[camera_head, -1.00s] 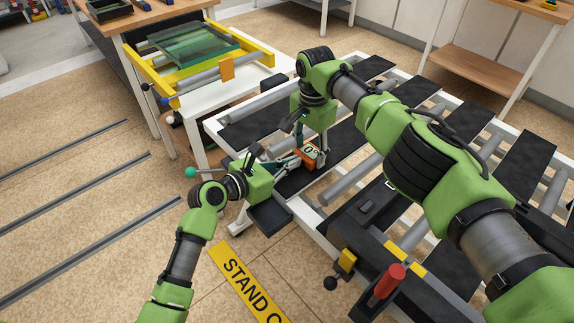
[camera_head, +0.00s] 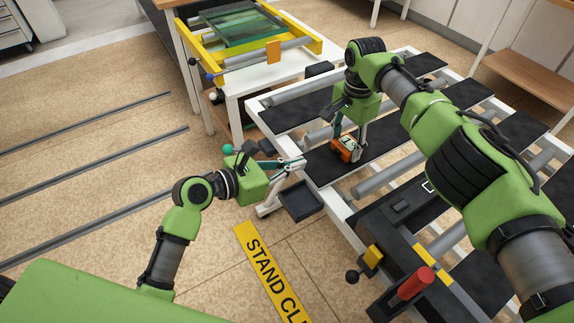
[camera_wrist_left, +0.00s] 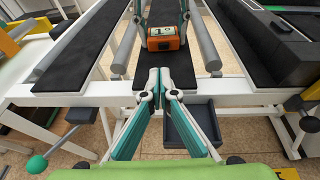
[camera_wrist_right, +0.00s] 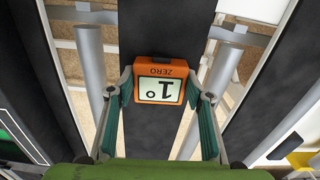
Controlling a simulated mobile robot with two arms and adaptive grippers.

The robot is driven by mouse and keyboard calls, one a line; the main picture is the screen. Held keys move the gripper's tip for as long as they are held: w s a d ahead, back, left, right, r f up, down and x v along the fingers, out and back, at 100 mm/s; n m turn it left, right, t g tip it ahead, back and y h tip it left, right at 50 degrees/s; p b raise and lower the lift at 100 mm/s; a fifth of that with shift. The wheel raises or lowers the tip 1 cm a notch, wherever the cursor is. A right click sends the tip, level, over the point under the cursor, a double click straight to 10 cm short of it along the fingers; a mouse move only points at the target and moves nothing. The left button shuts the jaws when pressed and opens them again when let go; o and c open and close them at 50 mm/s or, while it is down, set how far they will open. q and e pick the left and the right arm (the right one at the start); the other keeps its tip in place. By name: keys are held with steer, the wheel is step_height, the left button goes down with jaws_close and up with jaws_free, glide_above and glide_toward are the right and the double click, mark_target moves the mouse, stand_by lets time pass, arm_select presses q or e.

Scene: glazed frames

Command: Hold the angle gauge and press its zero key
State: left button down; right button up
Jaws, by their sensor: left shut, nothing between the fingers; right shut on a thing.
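The angle gauge (camera_head: 347,149) is a small orange box with a pale display. In the right wrist view the gauge (camera_wrist_right: 160,82) reads 1°, upside down, with ZERO printed beside the display. My right gripper (camera_head: 349,138) is shut on the gauge, one finger on each side, over a black slat; I cannot tell whether the gauge touches the slat. The gauge also shows in the left wrist view (camera_wrist_left: 166,43), ahead of my left gripper (camera_wrist_left: 158,76). That gripper is shut and empty, its tips together, clear of the gauge to its left in the head view (camera_head: 302,161).
The white frame (camera_head: 330,190) carries several black slats and grey rollers. A dark tray (camera_head: 301,202) hangs by its near edge, below my left gripper. A yellow fixture (camera_head: 290,35) stands behind.

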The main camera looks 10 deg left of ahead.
arm_select(q)
steer(key=shift+v, duration=1.35)
arm_select(e)
steer(key=shift+d, duration=0.1)
steer(key=o, duration=1)
arm_select(q)
steer(key=shift+w, duration=0.1)
arm_select(e)
steer(key=shift+o, duration=0.2)
steer(key=shift+w, duration=0.1)
